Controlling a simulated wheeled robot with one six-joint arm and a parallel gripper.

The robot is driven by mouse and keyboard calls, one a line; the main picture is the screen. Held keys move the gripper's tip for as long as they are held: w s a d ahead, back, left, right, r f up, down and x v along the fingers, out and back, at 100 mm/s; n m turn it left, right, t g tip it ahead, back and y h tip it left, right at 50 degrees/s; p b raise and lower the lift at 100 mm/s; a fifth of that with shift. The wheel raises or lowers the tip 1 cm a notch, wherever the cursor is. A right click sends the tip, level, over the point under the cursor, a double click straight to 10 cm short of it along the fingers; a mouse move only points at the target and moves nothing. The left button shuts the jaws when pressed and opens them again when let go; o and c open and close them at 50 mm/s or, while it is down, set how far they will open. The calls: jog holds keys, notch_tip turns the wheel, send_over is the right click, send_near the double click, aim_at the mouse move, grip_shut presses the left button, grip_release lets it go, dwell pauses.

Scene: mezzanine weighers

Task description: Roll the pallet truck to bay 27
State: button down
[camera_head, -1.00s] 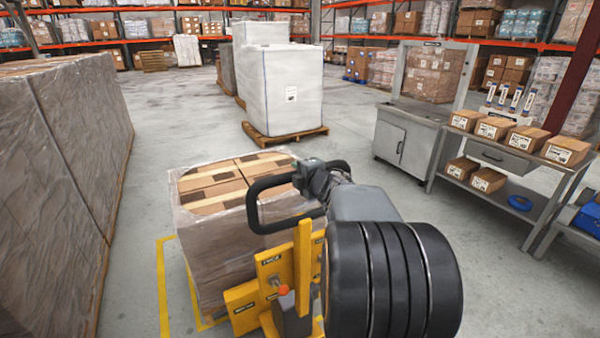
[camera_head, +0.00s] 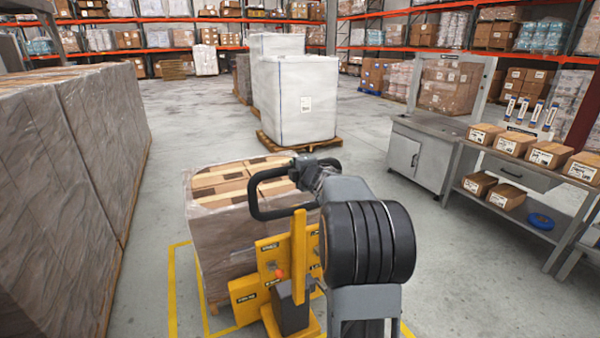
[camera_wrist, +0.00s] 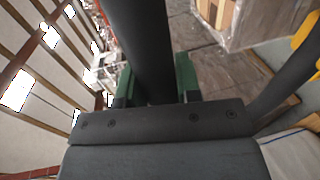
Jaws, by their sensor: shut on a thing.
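The yellow pallet truck (camera_head: 298,262) stands at lower middle in the head view, with a black loop handle (camera_head: 262,213) on top. A film-wrapped load of brown cartons (camera_head: 222,235) sits against its far side. My gripper (camera_head: 312,178) is at the handle's right part, partly hidden by my arm. In the wrist view, my gripper's green-padded jaws (camera_wrist: 155,85) are shut on a dark handle bar (camera_wrist: 145,45) running between them. The forks are hidden. Yellow floor lines (camera_head: 172,290) run beside the load; no bay number is legible.
Tall wrapped pallets (camera_head: 75,170) line the left side. A white-wrapped pallet load (camera_head: 300,100) stands ahead. A grey cabinet (camera_head: 420,155) and a bench (camera_head: 505,175) with cartons stand at right. Open floor (camera_head: 190,120) lies between the left pallets and the white load.

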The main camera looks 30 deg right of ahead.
jog(key=shift+s+f, duration=0.3)
jog(key=shift+s, duration=0.3)
jog(key=c, duration=1.1)
grip_release()
jog(key=shift+d, duration=0.1)
jog(key=shift+o, duration=0.6)
jog(key=shift+d, duration=0.1)
jog(key=shift+o, duration=0.9)
jog(key=shift+r, duration=0.1)
jog(key=v, duration=1.3)
jog(key=shift+s, duration=0.35)
jog(key=shift+r, duration=0.1)
